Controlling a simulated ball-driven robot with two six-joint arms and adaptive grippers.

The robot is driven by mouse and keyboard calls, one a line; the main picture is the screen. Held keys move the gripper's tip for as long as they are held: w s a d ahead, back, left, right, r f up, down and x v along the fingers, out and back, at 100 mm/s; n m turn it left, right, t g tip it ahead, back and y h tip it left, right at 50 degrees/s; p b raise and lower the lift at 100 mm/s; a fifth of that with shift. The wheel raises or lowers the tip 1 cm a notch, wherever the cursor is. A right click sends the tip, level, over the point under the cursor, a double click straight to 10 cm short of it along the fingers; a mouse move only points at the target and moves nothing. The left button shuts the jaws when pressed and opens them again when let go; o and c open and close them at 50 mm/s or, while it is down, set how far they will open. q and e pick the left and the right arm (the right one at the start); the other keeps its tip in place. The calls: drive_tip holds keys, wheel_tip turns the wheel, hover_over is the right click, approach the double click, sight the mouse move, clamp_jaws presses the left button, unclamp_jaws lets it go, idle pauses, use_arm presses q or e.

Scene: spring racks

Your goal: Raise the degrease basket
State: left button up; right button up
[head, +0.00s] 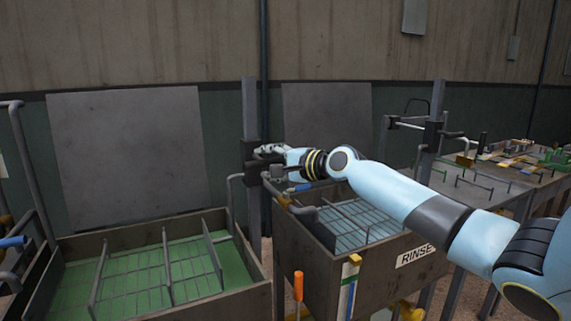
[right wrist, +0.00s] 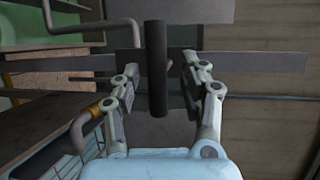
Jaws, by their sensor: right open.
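A wire rack basket (head: 168,268) sits low in the left tank, in green liquid; I take it for the degrease basket, but no label shows. A bent grey pipe (head: 233,190) runs from a dark carriage on the upright post (head: 250,105) toward this tank. My right gripper (head: 267,150) is at the carriage. In the right wrist view a dark round bar (right wrist: 157,70) stands between my right gripper's open fingers (right wrist: 160,85), with gaps visible on both sides. My left gripper is not in view.
The RINSE tank (head: 375,270) stands right of the post, holding another wire basket (head: 362,222). An orange-handled tool (head: 298,286) is at its front. A bench with several small parts (head: 520,155) is at the far right. The wall is close behind.

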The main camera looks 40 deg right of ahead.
drive_tip(key=v, duration=1)
drive_tip(key=shift+s, duration=0.2)
drive_tip(key=shift+r, duration=0.15)
